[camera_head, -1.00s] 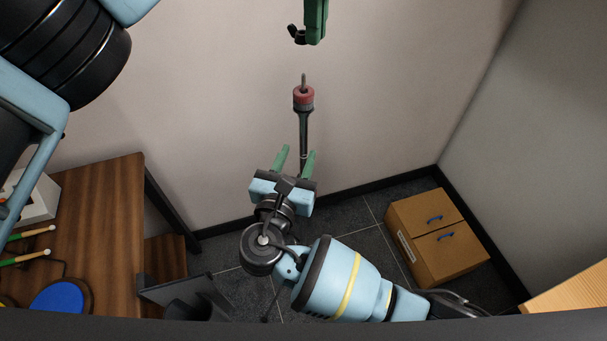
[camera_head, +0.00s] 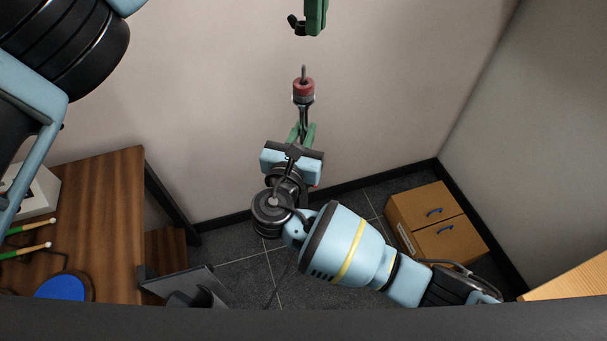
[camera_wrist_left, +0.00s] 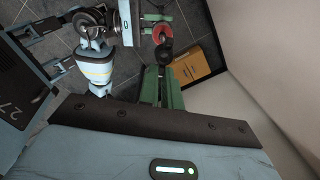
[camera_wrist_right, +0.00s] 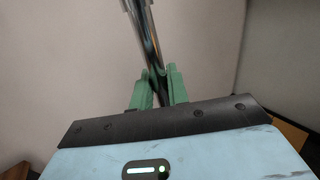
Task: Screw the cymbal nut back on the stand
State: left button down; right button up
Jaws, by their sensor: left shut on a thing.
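The cymbal nut, a small black wing nut (camera_head: 297,25), is held at the tips of my left gripper (camera_head: 314,17), shut on it above the stand. The cymbal stand (camera_head: 304,112) is upright, with a bare threaded rod on top and a red felt (camera_head: 303,87) below it. A clear gap separates nut and rod in the head view. My right gripper (camera_head: 302,133) has its green fingers on either side of the stand's tube (camera_wrist_right: 147,40), below the felt; whether they press on it is unclear. In the left wrist view the red felt (camera_wrist_left: 162,33) shows beyond the fingers.
A wooden table (camera_head: 105,200) with drumsticks (camera_head: 25,252) and a blue round pad (camera_head: 62,287) stands at the left. A cardboard box (camera_head: 436,222) sits on the floor at the right. The wall lies behind the stand.

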dwell(0.3)
pick_arm(q)
send_over(314, 101)
jog(key=shift+f, duration=2.5)
jog(key=shift+f, duration=0.15)
jog(key=shift+f, duration=0.75)
jog(key=shift+f, duration=0.6)
